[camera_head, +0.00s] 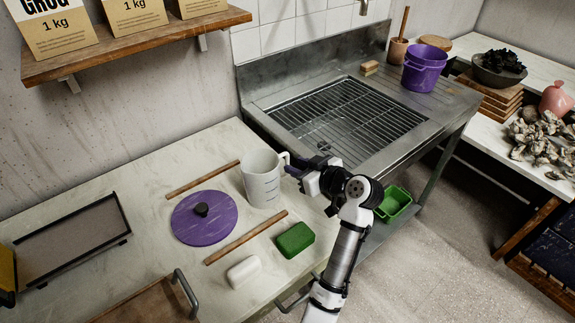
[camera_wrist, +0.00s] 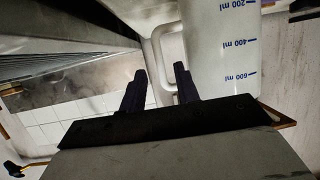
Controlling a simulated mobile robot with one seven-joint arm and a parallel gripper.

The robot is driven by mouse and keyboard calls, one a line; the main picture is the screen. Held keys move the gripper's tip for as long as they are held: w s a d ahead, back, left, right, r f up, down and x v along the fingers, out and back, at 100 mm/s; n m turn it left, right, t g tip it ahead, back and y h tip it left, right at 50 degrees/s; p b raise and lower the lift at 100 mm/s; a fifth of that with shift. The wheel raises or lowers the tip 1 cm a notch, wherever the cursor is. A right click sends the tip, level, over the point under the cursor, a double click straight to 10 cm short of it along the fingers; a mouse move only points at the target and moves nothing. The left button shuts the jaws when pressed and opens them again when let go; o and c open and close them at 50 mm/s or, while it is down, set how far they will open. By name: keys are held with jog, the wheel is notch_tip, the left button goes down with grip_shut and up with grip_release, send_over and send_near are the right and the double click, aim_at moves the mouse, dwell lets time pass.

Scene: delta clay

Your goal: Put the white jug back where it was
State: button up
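My gripper (camera_head: 291,168) is at the handle, coming from the right. In the wrist view, the jug (camera_wrist: 225,55) shows blue millilitre marks. The two dark fingers of my gripper (camera_wrist: 160,82) are spread, with the upright bar of the handle (camera_wrist: 155,60) showing between them. A gap shows beside the bar. Whether either finger touches it is unclear.
The purple lid (camera_head: 204,217), a near stick (camera_head: 246,238), a far stick (camera_head: 202,179), a green block (camera_head: 295,240) and a white block (camera_head: 244,271) lie near the jug. A steel sink with a rack (camera_head: 345,118) is behind right. A shelf (camera_head: 135,45) overhangs the left.

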jog(key=b+v, duration=0.1)
jog(key=v, duration=0.5)
